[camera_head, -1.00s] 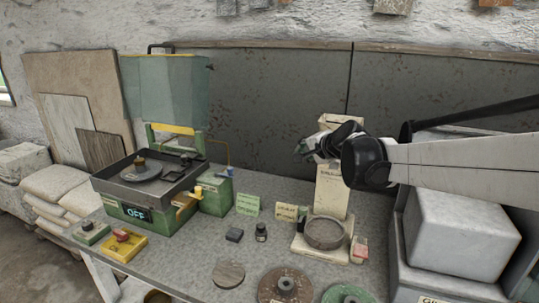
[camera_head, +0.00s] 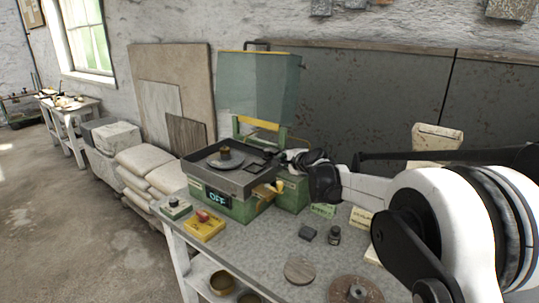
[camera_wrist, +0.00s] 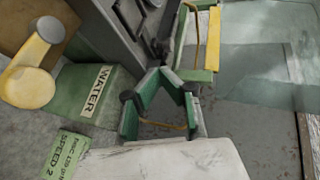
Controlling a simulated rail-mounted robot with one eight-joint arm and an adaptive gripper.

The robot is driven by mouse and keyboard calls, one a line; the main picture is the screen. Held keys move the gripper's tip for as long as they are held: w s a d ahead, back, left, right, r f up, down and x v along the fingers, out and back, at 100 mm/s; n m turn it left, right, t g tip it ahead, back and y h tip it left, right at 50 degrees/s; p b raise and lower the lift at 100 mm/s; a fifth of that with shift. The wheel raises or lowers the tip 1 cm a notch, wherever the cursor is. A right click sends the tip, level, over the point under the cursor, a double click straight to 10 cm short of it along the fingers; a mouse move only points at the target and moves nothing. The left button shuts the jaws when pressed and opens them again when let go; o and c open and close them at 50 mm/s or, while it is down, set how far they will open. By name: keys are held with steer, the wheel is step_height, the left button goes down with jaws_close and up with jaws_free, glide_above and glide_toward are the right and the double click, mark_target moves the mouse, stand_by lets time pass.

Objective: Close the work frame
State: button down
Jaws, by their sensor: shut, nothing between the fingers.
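The green machine (camera_head: 215,201) has a dark tray (camera_head: 199,172) holding a disc (camera_head: 211,160) with a brass hub, and its display reads OFF. A clear green-tinted hood (camera_head: 258,85) stands raised above it on a green bracket with a yellow bar (camera_head: 258,123), also in the wrist view (camera_wrist: 213,38). A dark, jointed frame-like part (camera_head: 256,163) lies at the tray's right side; I cannot tell if this is the work frame. My gripper (camera_head: 287,156) is shut and empty at the tray's right rear. In the wrist view its green fingers (camera_wrist: 162,75) point towards the dark parts and bracket.
A yellow box with a red switch (camera_head: 204,225), small dark block (camera_head: 307,233), bottle (camera_head: 334,235) and round discs (camera_head: 299,269) lie on the bench. Stone slabs (camera_head: 175,85) lean behind.

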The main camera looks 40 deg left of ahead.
mark_target(268, 153)
steer(key=x, duration=0.7)
steer(key=shift+w+a+r+p, duration=0.2)
steer(key=shift+a+p, duration=0.2)
steer(key=shift+a, duration=0.05)
steer(key=shift+w+a, duration=0.2)
steer(key=shift+a, duration=0.3)
steer(key=shift+w+a, duration=0.25)
steer(key=shift+a, duration=0.25)
